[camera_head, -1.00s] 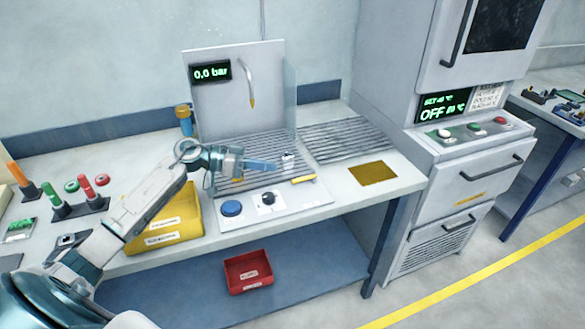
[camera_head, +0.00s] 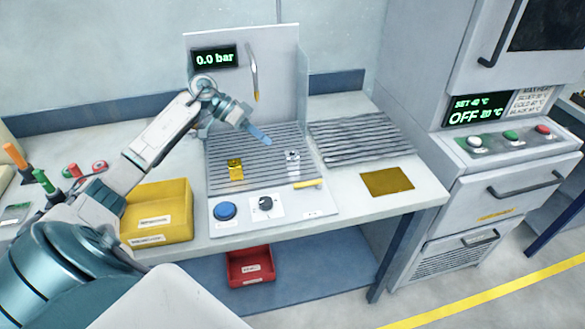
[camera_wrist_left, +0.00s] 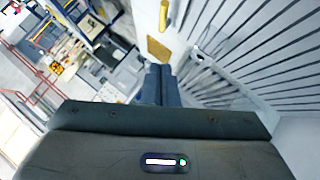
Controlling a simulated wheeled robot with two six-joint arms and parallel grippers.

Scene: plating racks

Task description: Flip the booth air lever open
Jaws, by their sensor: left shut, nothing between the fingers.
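The booth air lever is a small yellow handle (camera_head: 307,183) on the right of the booth's front panel, lying about sideways. A yellow handle also shows at the top of the left wrist view (camera_wrist_left: 163,16). The booth's display (camera_head: 215,57) reads 0.0 bar. My left gripper (camera_head: 264,138) is over the back of the booth's slatted floor, above and behind the lever and apart from it. Its blue fingers are together and empty; they also show in the left wrist view (camera_wrist_left: 160,74). My right gripper is not in view.
A gold block (camera_head: 235,169) and a silver piece (camera_head: 292,157) stand on the slatted floor (camera_head: 262,180). The panel also has a blue button (camera_head: 225,211) and a black knob (camera_head: 265,203). A hooked nozzle (camera_head: 255,82) hangs on the back wall. A yellow bin (camera_head: 160,228) stands left.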

